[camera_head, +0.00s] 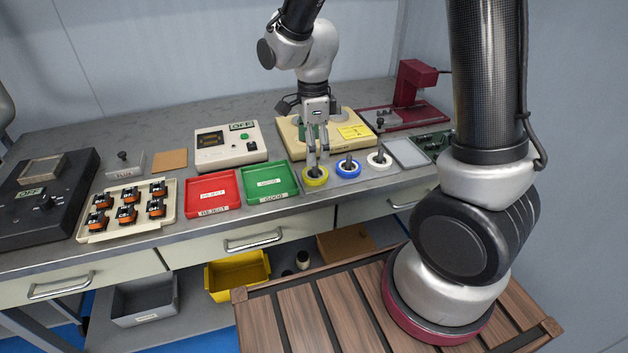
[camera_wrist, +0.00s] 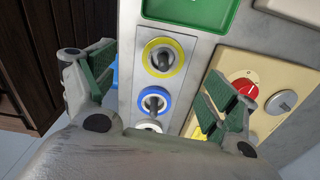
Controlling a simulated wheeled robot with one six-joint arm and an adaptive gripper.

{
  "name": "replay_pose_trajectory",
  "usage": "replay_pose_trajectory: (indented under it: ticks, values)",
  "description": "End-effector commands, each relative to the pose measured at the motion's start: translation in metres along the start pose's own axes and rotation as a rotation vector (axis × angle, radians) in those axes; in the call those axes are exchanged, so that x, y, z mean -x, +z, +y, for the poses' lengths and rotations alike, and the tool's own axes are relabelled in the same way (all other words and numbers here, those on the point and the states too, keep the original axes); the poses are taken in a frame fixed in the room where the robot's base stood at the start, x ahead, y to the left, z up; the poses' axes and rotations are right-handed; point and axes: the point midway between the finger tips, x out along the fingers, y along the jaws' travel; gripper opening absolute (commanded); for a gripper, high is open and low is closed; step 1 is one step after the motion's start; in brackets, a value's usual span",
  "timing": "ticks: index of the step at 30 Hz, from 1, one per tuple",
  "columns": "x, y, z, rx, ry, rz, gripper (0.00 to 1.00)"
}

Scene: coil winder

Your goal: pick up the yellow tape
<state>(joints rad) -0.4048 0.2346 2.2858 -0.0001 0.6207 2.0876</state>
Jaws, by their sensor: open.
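The yellow tape (camera_head: 315,176) is a ring on the workbench, the leftmost of three tape rolls in the head view. In the wrist view the yellow tape (camera_wrist: 163,57) lies around a dark post on a light plate, beyond the fingertips. My gripper (camera_head: 318,160) is just above the yellow tape, pointing down. In the wrist view my gripper (camera_wrist: 160,100) has its green-padded fingers wide apart, with nothing between them. The blue tape (camera_head: 348,167) is to the right of the yellow one, and the white tape (camera_head: 379,159) is further right.
A green tray (camera_head: 270,194) and a red tray (camera_head: 212,208) stand left of the tapes. A beige machine (camera_head: 290,136) with a yellow label and red knob stands close behind my gripper. The bench's front edge is close to the tapes.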

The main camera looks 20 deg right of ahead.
Motion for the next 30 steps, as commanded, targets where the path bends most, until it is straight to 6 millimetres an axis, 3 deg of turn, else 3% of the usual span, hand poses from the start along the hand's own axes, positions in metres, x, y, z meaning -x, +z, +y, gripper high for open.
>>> replay_pose_trajectory:
  ticks: [5,18,27,30]
  values:
    - [-0.011,0.0,0.0,-0.066,0.002,0.001,0.86]
    - [-0.072,-0.003,-0.007,-0.063,0.003,0.002,0.86]
    - [-0.078,-0.003,-0.008,-0.063,0.0,0.0,0.86]
    - [-0.078,-0.003,-0.008,-0.063,0.0,0.0,0.7]
